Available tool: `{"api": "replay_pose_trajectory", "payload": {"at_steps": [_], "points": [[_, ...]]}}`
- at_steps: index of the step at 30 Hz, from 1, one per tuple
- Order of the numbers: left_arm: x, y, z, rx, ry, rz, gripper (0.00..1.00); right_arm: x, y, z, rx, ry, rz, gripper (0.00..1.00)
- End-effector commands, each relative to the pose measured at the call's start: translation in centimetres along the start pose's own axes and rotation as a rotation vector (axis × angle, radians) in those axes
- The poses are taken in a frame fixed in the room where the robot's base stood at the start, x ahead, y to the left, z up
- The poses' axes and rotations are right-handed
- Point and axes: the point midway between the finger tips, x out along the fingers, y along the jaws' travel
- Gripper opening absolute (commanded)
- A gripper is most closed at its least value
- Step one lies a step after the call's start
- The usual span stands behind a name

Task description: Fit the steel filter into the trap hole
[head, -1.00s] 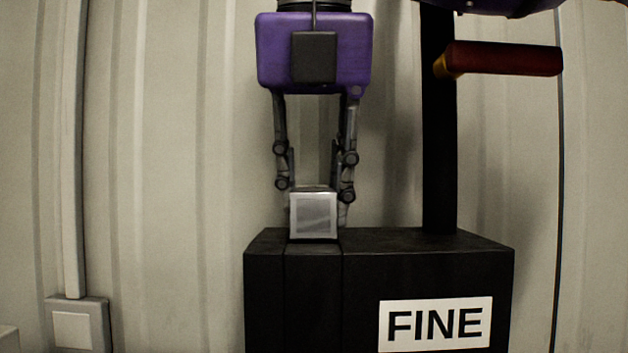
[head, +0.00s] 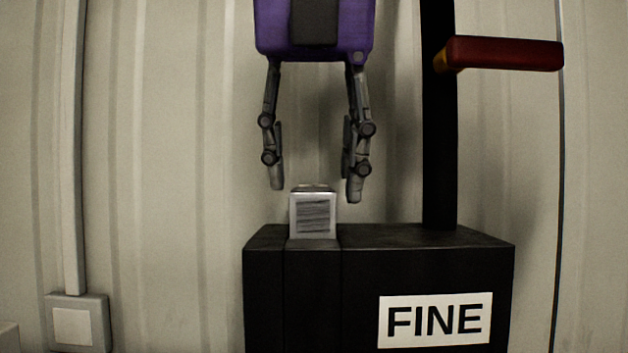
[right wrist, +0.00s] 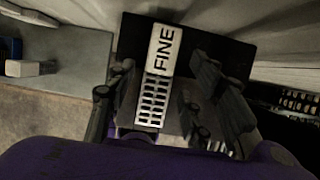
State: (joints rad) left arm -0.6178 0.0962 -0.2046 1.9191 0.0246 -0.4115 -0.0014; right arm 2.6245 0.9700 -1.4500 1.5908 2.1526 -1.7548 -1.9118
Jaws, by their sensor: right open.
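The steel filter (head: 313,215), a small silver block with a square mesh face, stands upright at the left part of the top of a black box (head: 300,290) labelled FINE. Its lower end meets the box top; I cannot tell how deep it sits, and the trap hole itself is not visible. My right gripper (head: 315,182) is open and empty just above the filter, one finger to each side, apart from it. In the right wrist view a slotted, pale-framed grating (right wrist: 153,100), apparently the filter, lies between the open fingers (right wrist: 160,95). My left gripper is out of view.
A black post (head: 439,140) with a dark red handle (head: 505,54) rises from the box, right of my gripper. A pale ribbed wall is behind, with a switch box (head: 77,325) at lower left. A grey surface (right wrist: 65,75) shows in the right wrist view.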

Motion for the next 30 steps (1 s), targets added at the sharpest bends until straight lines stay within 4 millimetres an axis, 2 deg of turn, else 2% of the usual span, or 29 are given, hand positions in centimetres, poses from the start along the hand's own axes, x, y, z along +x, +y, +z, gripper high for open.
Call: {"api": "replay_pose_trajectory", "payload": {"at_steps": [9,12,30], "points": [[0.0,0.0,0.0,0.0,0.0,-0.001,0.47,-4.3,0.4,0.2,0.0,0.0,0.001,0.47],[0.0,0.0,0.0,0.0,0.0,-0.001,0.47,-5.1,0.4,0.2,0.0,0.0,0.0,0.47],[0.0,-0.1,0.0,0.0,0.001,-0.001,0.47,-5.5,0.3,0.1,-0.001,0.001,-0.001,0.47]]}}
